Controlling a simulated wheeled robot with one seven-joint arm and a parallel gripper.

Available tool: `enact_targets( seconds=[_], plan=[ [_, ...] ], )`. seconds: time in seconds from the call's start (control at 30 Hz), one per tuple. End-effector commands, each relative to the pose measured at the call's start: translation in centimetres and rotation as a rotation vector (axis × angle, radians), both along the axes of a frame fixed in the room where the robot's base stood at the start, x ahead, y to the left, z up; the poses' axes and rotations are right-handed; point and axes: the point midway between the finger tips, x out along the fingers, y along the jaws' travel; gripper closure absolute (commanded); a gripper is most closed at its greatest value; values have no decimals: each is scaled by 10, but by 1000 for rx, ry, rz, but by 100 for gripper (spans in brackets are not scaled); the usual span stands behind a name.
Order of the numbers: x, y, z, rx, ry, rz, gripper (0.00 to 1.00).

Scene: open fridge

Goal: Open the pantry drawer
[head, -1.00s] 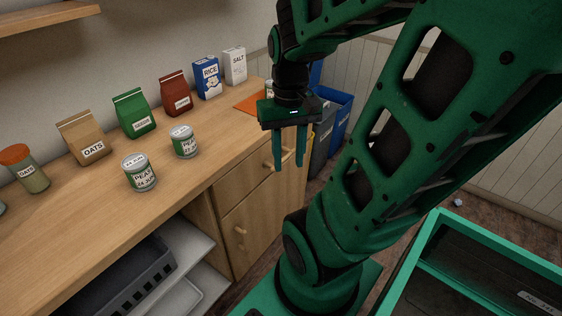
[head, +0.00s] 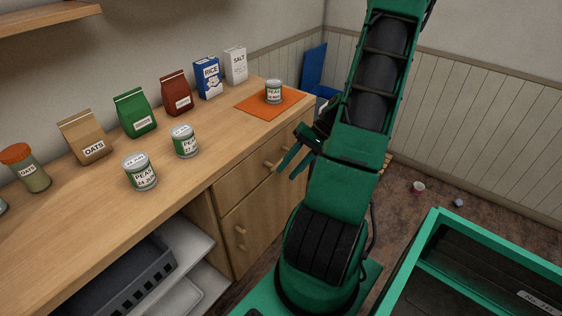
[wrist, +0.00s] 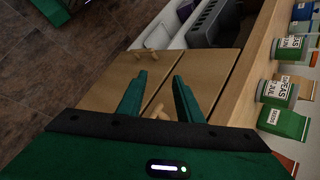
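The pantry drawer (head: 240,187) is the wooden front just under the countertop, and it looks shut. Its light wooden handle (head: 269,165) sticks out from the front; in the wrist view a handle (wrist: 158,113) shows between my gripper's fingers. My gripper (head: 289,172) is tilted, close in front of the drawer, its fingers pointing down and left. In the wrist view my gripper (wrist: 161,76) is open, its two green fingers well apart with nothing held. I cannot tell whether a finger touches the handle.
A lower cupboard front (head: 242,235) with its own handle sits below the drawer. The counter (head: 110,195) carries pea cans, bags and boxes; another can (head: 274,91) stands on an orange mat (head: 250,104). A grey basket (head: 125,275) sits on open shelves at left. A green-rimmed bin (head: 480,240) stands at right.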

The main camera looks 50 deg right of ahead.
Motion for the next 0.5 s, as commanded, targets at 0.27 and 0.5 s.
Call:
enact_targets(
  seconds=[0.27, 0.5],
  plan=[
    [5, -45, -35, 188, -268, -219, 68],
    [0, -89, -43, 279, -510, -412, 68]
  ],
)
